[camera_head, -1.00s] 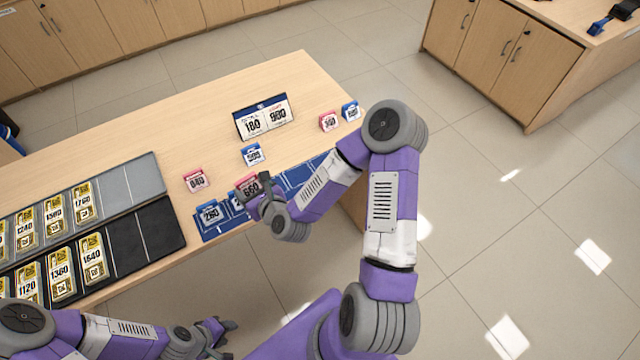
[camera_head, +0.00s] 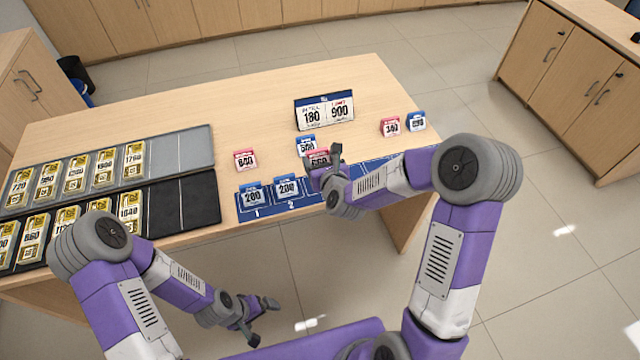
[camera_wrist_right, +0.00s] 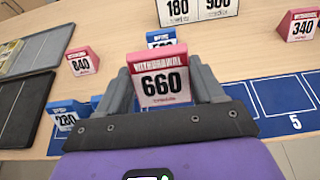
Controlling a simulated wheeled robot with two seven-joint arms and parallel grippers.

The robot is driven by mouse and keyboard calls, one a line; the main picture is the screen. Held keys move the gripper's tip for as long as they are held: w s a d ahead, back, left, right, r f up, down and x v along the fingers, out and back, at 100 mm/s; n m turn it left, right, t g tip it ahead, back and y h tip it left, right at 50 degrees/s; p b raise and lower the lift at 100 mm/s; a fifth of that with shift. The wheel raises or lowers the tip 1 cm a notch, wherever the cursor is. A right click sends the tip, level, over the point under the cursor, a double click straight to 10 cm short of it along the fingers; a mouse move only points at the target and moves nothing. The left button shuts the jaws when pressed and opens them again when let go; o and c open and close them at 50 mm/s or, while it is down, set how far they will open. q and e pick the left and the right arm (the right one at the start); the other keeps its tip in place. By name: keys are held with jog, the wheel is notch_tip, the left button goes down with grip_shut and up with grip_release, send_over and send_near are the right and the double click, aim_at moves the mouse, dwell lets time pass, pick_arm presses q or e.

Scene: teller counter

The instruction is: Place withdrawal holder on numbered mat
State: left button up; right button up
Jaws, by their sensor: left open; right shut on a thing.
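My right gripper (camera_head: 322,158) is shut on a pink withdrawal holder marked 660 (camera_wrist_right: 162,82), upright between the fingers. The holder also shows in the head view (camera_head: 318,159), partly hidden by the gripper, over or near the blue numbered mat (camera_head: 268,211); its exact height I cannot tell. Blue holders stand on the mat at spot 1 (camera_head: 252,194) and spot 2 (camera_head: 287,187). Pink holders marked 840 (camera_head: 245,160) and 340 (camera_head: 390,127) stand on the table behind the mat. My left gripper (camera_head: 262,322) is open and empty, in front of the table.
A blue holder (camera_head: 306,145) stands just behind the held one, and another (camera_head: 415,121) at the right. A sign reading 180 and 900 (camera_head: 324,111) stands further back. Grey (camera_head: 196,148) and black (camera_head: 200,200) trays with several gold-labelled cards lie left. The mat's right part is bare (camera_wrist_right: 283,97).

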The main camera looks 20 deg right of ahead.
notch_tip(320, 180, down, 8)
jog(key=shift+r+b, duration=0.1)
jog(key=shift+b, duration=0.9)
jog(key=o, duration=1.1)
jog(key=shift+c, duration=0.2)
